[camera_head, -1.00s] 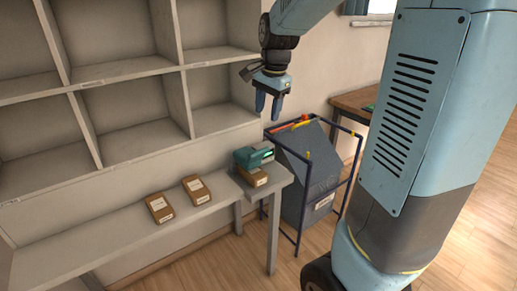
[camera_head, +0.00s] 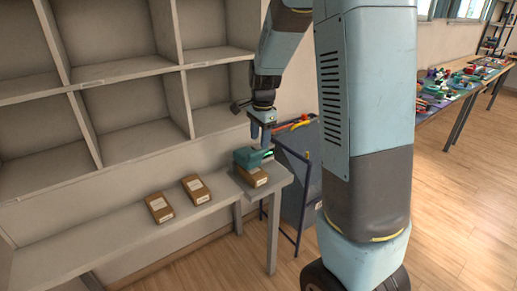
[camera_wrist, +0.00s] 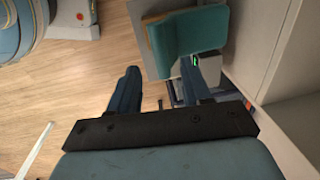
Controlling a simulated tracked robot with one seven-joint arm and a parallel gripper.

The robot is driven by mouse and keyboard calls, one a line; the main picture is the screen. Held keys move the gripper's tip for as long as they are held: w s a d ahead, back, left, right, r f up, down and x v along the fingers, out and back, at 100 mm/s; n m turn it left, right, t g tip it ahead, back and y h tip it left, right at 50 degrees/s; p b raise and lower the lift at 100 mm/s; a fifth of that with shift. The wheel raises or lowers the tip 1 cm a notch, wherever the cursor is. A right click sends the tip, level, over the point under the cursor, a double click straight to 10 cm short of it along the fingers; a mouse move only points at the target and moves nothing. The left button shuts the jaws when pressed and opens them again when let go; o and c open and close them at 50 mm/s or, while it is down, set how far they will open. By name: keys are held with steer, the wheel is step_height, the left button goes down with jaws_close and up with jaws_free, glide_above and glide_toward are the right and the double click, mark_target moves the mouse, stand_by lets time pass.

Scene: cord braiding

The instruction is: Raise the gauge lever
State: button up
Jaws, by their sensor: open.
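A teal device (camera_head: 247,159) with a small green light sits on or just behind a brown box (camera_head: 255,178) at the right end of the bench. I cannot make out a separate gauge lever on it. My gripper (camera_head: 262,136) points down, open, with its fingers just above the device's right side in the head view. In the wrist view the teal device (camera_wrist: 188,31) lies beyond the fingers of my gripper (camera_wrist: 160,75). The right finger there overlaps the part with the green light.
A bench (camera_head: 105,238) runs along the wall with two more brown boxes (camera_head: 159,207) (camera_head: 196,189). Pigeonhole shelves (camera_head: 125,70) stand above it. A dark blue bin frame (camera_head: 296,190) stands right of the bench. A cluttered table (camera_head: 440,108) is at the far right.

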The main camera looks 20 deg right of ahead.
mark_target(259, 150)
steer(key=shift+w+f, duration=0.15)
steer(key=shift+f, duration=1.1)
steer(key=shift+w+f, duration=0.1)
steer(key=shift+f, duration=1.15)
steer(key=shift+a, duration=0.1)
jaws_close()
